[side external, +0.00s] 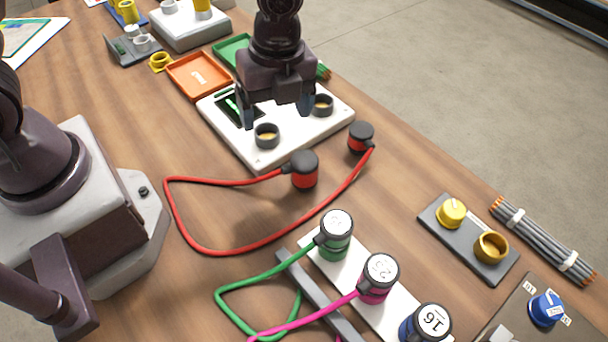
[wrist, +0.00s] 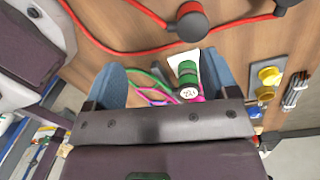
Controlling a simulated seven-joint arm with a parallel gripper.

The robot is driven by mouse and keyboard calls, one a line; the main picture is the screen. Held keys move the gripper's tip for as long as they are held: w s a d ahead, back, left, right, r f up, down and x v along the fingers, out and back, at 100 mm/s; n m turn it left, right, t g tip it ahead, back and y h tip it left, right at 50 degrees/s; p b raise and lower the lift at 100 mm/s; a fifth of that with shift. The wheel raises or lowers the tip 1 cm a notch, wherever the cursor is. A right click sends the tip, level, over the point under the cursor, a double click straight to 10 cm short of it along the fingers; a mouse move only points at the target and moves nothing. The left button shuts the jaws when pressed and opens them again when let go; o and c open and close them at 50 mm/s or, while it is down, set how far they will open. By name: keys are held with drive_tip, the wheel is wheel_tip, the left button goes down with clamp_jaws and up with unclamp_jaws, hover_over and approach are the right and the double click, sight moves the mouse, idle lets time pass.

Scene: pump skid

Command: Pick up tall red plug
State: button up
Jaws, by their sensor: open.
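Two red plugs with black caps are joined by one red cable. The nearer red plug (side external: 304,171) stands upright on the wood in front of the white panel and looks the larger. The other red plug (side external: 361,137) stands at the panel's right corner. Both also show at the top of the wrist view, the nearer plug (wrist: 188,24) and the other plug (wrist: 288,3), the latter cut by the edge. My gripper (side external: 277,106) is open and empty, above the white panel (side external: 285,153), apart from both plugs. It also shows in the wrist view (wrist: 162,72).
Green, pink and blue capped plugs (side external: 378,279) stand on a white strip in front. The red cable (side external: 235,251) loops over the table's middle. A grey plate with yellow parts (side external: 468,238) and a cable bundle (side external: 540,240) lie right. An orange tray (side external: 197,77) lies behind.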

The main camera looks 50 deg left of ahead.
sight(307, 162)
drive_tip(key=w+d+m, duration=0.1)
drive_tip(key=m, duration=0.2)
drive_tip(key=w+d+f+m, duration=0.1)
drive_tip(key=m, duration=0.2)
drive_tip(key=w+d+f+m, duration=0.1)
drive_tip(key=m, duration=0.1)
drive_tip(key=shift+d+m+t+h, duration=0.15)
drive_tip(key=shift+m+t+h, duration=0.15)
drive_tip(key=shift+m, duration=0.1)
drive_tip(key=shift+w+m, duration=0.1)
drive_tip(key=shift+m, duration=0.7)
drive_tip(key=shift+f+m, duration=0.15)
drive_tip(key=shift+m, duration=0.65)
wheel_tip(307, 162, down, 7)
drive_tip(key=shift+f, duration=0.1)
drive_tip(key=shift+a+f, duration=0.15)
drive_tip(key=shift+f, duration=1.2)
drive_tip(key=shift+a+f, duration=0.15)
drive_tip(key=shift+f, duration=1.2)
drive_tip(key=shift+c, duration=0.5)
drive_tip(key=c, duration=1)
